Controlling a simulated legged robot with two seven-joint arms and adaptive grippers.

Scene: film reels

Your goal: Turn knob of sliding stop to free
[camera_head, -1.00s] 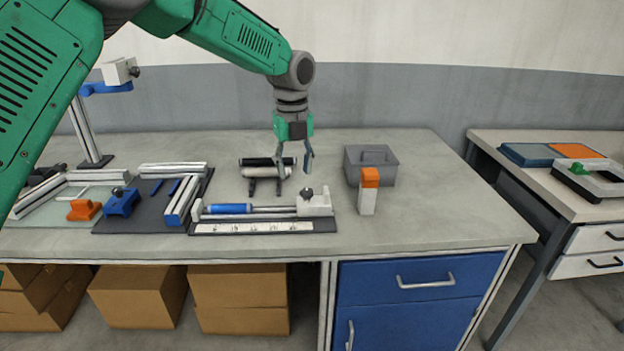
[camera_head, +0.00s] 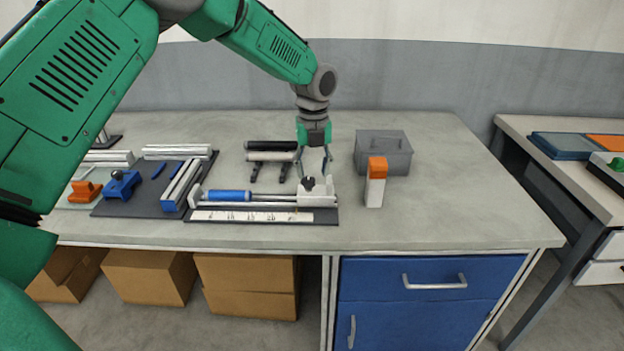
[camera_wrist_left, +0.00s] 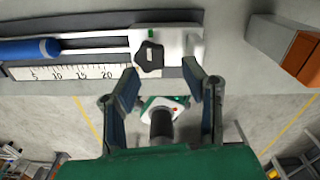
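The sliding stop (camera_head: 318,196) is a pale block at the right end of a rail fixture with a ruler (camera_head: 252,216) and a blue cylinder (camera_head: 229,196). Its dark lobed knob (camera_head: 309,183) is on top; the knob also shows in the left wrist view (camera_wrist_left: 149,56). My left gripper (camera_head: 314,174) points down just above and behind the knob. In the left wrist view its two fingers (camera_wrist_left: 160,80) are apart with nothing between them, and the knob lies just beyond the tips. Contact with the knob cannot be told. My right gripper is not in view.
An orange-topped white block (camera_head: 376,185) stands close to the right of the stop, with a grey lidded box (camera_head: 384,153) behind it. Dark and white rollers (camera_head: 271,157) lie behind the rail. Clamps and a dark board (camera_head: 140,203) are at left. The right tabletop is clear.

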